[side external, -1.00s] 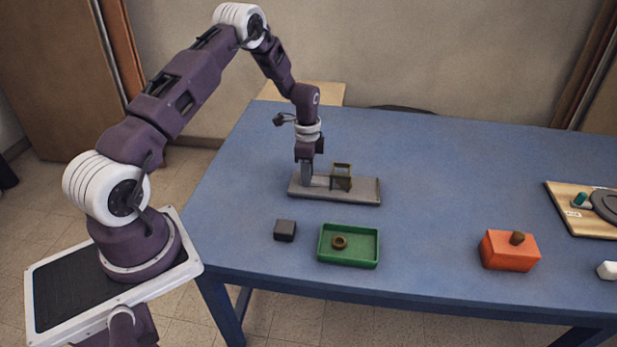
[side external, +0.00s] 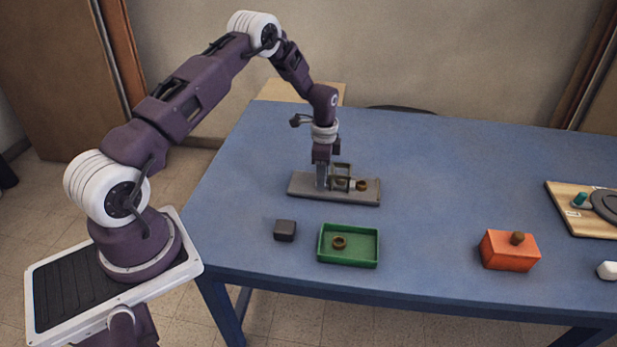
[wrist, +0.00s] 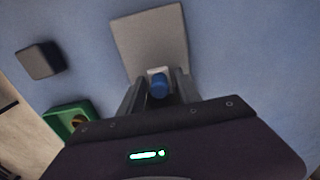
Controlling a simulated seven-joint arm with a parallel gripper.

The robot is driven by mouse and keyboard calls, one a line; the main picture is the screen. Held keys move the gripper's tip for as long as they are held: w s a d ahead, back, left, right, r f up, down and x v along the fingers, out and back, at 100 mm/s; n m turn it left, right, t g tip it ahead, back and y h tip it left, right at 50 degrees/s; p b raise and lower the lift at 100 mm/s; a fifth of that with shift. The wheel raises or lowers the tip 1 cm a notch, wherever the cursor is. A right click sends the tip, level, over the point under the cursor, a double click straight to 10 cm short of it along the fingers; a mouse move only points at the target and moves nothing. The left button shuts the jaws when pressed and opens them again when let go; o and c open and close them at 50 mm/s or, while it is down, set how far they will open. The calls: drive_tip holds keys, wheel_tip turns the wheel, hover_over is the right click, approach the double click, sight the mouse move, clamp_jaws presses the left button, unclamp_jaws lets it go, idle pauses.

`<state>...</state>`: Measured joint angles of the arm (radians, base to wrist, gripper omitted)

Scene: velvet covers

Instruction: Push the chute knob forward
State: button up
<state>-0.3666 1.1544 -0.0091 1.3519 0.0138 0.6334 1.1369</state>
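The chute is a grey plate (side external: 365,197) on the table with a small dark upright frame (side external: 343,168) on it. A brown ring (side external: 361,185) shows at the frame's right side. My gripper (side external: 321,187) points down at the plate, just left of the frame. In the wrist view, the blue knob (wrist: 159,86) sits between the two fingers of my gripper (wrist: 160,82), with a small pale block (wrist: 158,71) behind it. I cannot tell whether the fingers press on the knob. In the side view the knob is hidden by my gripper.
A dark block (side external: 285,230) and a green tray (side external: 360,260) holding another brown ring (side external: 339,242) are in front of the plate. An orange box (side external: 508,251) with a brown knob, a wooden board (side external: 575,222) and a white block (side external: 607,270) are at right. The table's middle is clear.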

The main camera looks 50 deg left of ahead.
drive_tip(key=o, duration=0.8)
drive_tip(key=shift+r, duration=0.1)
wheel_tip(320, 180, up, 7)
drive_tip(key=shift+f, duration=0.1)
drive_tip(key=s+d+r+n+t, duration=0.1)
drive_tip(key=s+d+r, duration=0.3)
drive_tip(key=r, duration=0.4)
drive_tip(key=s+d+r+n+t, duration=0.1)
drive_tip(key=s+d+r+n, duration=0.15)
drive_tip(key=r, duration=0.55)
drive_tip(key=s+d+r+n+t, duration=0.1)
drive_tip(key=s+d+r, duration=0.3)
drive_tip(key=r, duration=0.4)
drive_tip(key=s+d+r+n+t, duration=0.1)
drive_tip(key=s+d+n, duration=0.1)
drive_tip(key=s, duration=0.9)
drive_tip(key=s+d+r+n+t, duration=0.1)
drive_tip(key=s+d, duration=0.4)
drive_tip(key=s, duration=0.6)
drive_tip(key=shift+r+n+t, duration=0.3)
drive_tip(key=shift+r+n, duration=0.4)
drive_tip(key=shift+n, duration=0.05)
